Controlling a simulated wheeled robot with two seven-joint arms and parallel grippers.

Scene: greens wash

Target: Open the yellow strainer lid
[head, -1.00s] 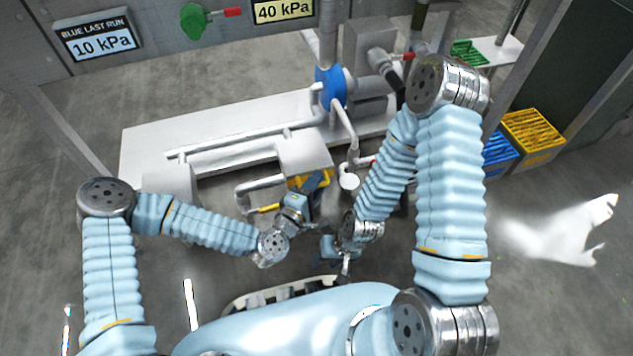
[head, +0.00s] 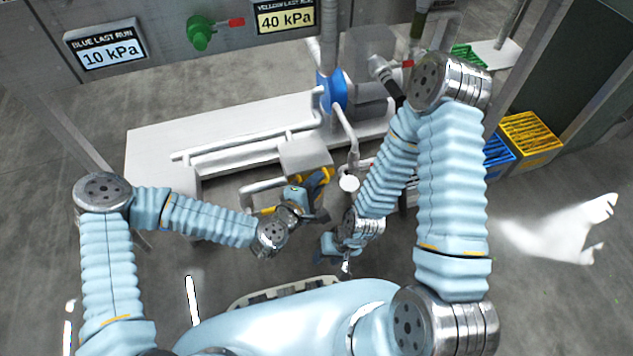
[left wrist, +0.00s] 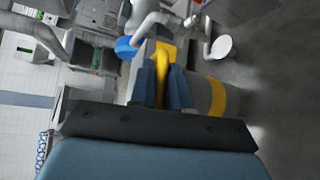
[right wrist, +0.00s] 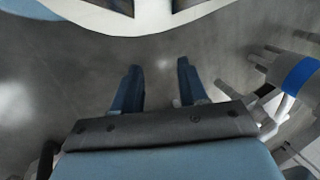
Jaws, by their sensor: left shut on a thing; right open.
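The yellow strainer lid shows as a yellow handle (left wrist: 165,56) between the fingers of my left gripper (left wrist: 166,82), which is shut on it. A grey cylinder with a yellow band (left wrist: 217,98) lies just right of the fingers in the left wrist view. In the head view, my left gripper (head: 317,188) is at the yellow part (head: 322,175) beside the grey box end of the piping; the fingers partly hide it. Whether the lid is ajar cannot be told. My right gripper (right wrist: 160,82) is open and empty over the floor, lower in the head view (head: 328,248).
A white bench (head: 150,160) with pipes, a blue fitting (head: 333,92) and a white round cup (head: 349,183) stands ahead. Blue (head: 497,155) and yellow (head: 531,138) crates stand at the right. Gauges read blue 10 kPa (head: 106,48) and yellow 40 kPa (head: 286,17).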

